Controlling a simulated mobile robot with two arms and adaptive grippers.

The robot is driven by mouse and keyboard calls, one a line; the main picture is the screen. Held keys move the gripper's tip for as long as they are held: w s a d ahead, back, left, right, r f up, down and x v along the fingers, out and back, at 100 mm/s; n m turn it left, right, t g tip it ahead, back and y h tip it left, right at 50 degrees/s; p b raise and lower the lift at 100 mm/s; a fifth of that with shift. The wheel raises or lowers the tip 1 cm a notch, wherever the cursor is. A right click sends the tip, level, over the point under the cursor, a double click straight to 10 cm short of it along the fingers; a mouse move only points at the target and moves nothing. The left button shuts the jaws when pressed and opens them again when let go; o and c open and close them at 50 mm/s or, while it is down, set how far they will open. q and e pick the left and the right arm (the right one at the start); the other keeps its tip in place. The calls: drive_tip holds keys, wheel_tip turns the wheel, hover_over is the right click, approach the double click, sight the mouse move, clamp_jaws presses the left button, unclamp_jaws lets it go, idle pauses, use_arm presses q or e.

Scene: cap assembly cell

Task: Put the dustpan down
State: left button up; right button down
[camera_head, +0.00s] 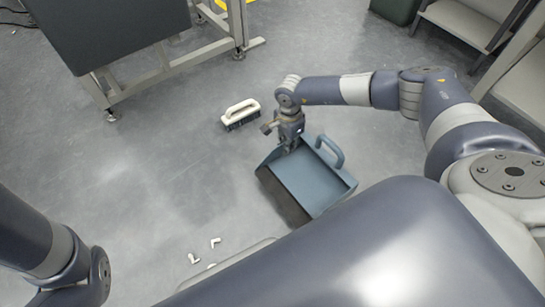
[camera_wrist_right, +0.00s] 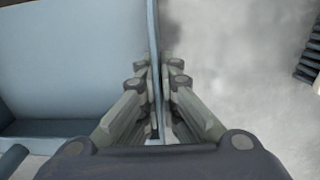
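The blue-grey dustpan (camera_head: 312,184) is below my right arm in the head view, its open lip toward the lower left and its looped handle (camera_head: 331,152) at the upper right. My right gripper (camera_head: 289,147) is at its upper-left side wall. In the right wrist view the dustpan (camera_wrist_right: 70,60) fills the left side, and the fingers of my right gripper (camera_wrist_right: 157,88) are closed on either side of its thin wall. I cannot tell whether the dustpan touches the floor. My left arm shows at the lower left, but its gripper is out of view.
A white-handled brush (camera_head: 240,112) stands on the grey floor (camera_head: 150,180), left of my right gripper. Small white pieces (camera_head: 194,258) lie lower left of the dustpan. A dark-panelled metal frame (camera_head: 115,30) stands upper left, a grey bench (camera_head: 460,20) upper right. Floor left of the dustpan is clear.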

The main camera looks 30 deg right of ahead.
sight(271, 162)
drive_tip(key=a, duration=0.2)
drive_tip(key=a+b, duration=0.1)
drive_tip(key=a, duration=0.1)
drive_tip(key=s+a+b, duration=0.1)
drive_tip(key=a, duration=0.1)
drive_tip(key=shift+s+f, duration=0.1)
drive_tip(key=shift+f, duration=0.2)
drive_tip(key=f+b, duration=0.1)
drive_tip(key=b, duration=0.1)
drive_tip(key=a+f+b, duration=0.1)
drive_tip(key=f, duration=0.1)
drive_tip(key=shift+s+b, duration=0.1)
drive_tip(key=shift+b, duration=0.3)
drive_tip(key=shift+f, duration=0.25)
drive_tip(key=shift+f+b, duration=0.15)
drive_tip(key=shift+b, duration=0.15)
drive_tip(key=c, duration=1.8)
unclamp_jaws()
